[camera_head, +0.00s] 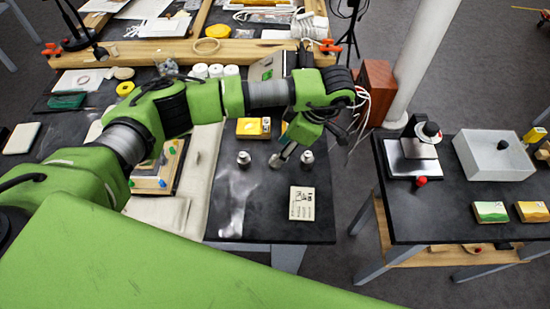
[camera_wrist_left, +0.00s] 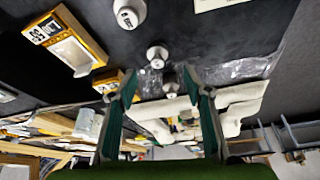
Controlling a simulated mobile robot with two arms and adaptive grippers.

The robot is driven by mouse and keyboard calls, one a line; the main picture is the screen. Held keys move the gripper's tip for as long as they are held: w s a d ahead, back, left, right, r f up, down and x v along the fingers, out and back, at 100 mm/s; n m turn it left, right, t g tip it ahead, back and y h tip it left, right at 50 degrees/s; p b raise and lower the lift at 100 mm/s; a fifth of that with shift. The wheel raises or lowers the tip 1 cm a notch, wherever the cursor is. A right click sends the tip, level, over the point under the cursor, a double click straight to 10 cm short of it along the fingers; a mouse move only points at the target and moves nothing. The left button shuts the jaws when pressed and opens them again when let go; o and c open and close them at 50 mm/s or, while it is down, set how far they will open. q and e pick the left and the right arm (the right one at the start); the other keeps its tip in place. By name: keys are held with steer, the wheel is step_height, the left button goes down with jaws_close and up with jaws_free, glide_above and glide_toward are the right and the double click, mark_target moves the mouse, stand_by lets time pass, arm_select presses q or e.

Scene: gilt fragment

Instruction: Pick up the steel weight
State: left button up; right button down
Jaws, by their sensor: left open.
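Several small steel weights stand on the dark table in the head view: one at left (camera_head: 243,158), one at right (camera_head: 307,157), and a grey, knob-like one between them (camera_head: 276,161), partly beside my gripper. In the left wrist view a near weight (camera_wrist_left: 129,13) is at the top, another (camera_wrist_left: 157,56) is below it, and a smaller one (camera_wrist_left: 171,85) shows between the fingers. My left gripper (camera_head: 288,153) points down at the weights; its two green-padded fingers (camera_wrist_left: 152,88) are apart with nothing gripped. Whether it touches a weight is unclear. My right gripper is not in view.
Yellow boxes (camera_head: 252,127) stand behind the weights. A printed card (camera_head: 302,203) lies in front, with a crumpled clear sheet (camera_head: 236,205) to its left. A second table at right holds a scale-like device (camera_head: 412,158) and a translucent box (camera_head: 492,157). A gap separates the tables.

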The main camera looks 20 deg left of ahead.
arm_select(q)
steer(key=shift+a+f, duration=0.2)
steer(key=shift+f, duration=0.3)
steer(key=shift+w+f, duration=0.15)
steer(key=shift+f, duration=0.1)
steer(key=shift+a+f+p, duration=0.35)
steer(key=shift+f+p, duration=0.2)
steer(key=shift+p, duration=0.3)
steer(key=p+x, duration=0.1)
steer(key=x, duration=0.2)
steer(key=shift+a+f, duration=0.1)
steer(key=shift+f, duration=0.35)
steer(key=c, duration=1.2)
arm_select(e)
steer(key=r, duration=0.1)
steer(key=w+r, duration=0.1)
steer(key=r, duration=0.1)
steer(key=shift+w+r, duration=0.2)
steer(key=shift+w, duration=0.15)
